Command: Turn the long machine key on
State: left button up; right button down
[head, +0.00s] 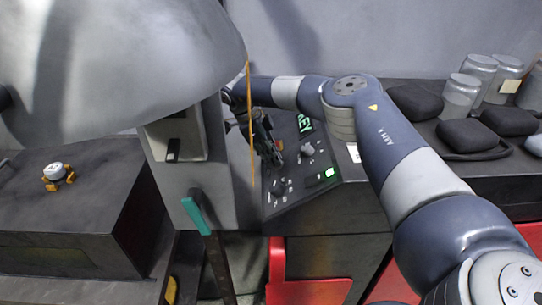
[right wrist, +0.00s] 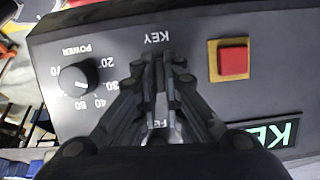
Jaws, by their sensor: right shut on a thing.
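The machine's control panel (head: 300,185) slopes beside the grey machine housing in the head view. My right gripper (head: 272,152) reaches down to the panel's left part. In the right wrist view my right gripper (right wrist: 159,65) is shut on the key (right wrist: 161,107), just under the upside-down KEY label. Only a pale, narrow strip of the key shows between the fingers; its turn angle cannot be told. A display (head: 305,123) with green KEY lettering is lit, and part of it shows in the right wrist view (right wrist: 270,133). My left gripper is not in view.
A black power knob (right wrist: 78,77) and a red square button (right wrist: 233,62) flank the gripper. A large grey dome (head: 120,60) and a thin orange edge (head: 251,130) stand close left.

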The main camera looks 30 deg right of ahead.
jog(key=shift+m, duration=1)
jog(key=shift+a+m+t+h, duration=0.1)
jog(key=shift+m+t+h, duration=0.25)
jog(key=shift+m, duration=0.35)
jog(key=m+h+b, duration=0.1)
jog(key=m, duration=0.2)
jog(key=shift+f+t, duration=0.1)
jog(key=shift+t, duration=0.25)
jog(key=m+h+b, duration=0.1)
jog(key=m+b, duration=0.2)
jog(key=m, duration=0.1)
jog(key=shift+a+f+m, duration=0.1)
jog(key=shift+a+m, duration=0.05)
jog(key=shift+m, duration=0.15)
jog(key=m+h+b, duration=0.1)
jog(key=m+b, duration=0.2)
jog(key=shift+m+h+b, duration=0.25)
jog(key=shift+m+b, duration=0.4)
jog(key=shift+m, duration=0.45)
jog(key=c, duration=1.7)
grip_release()
jog(key=shift+a, duration=0.1)
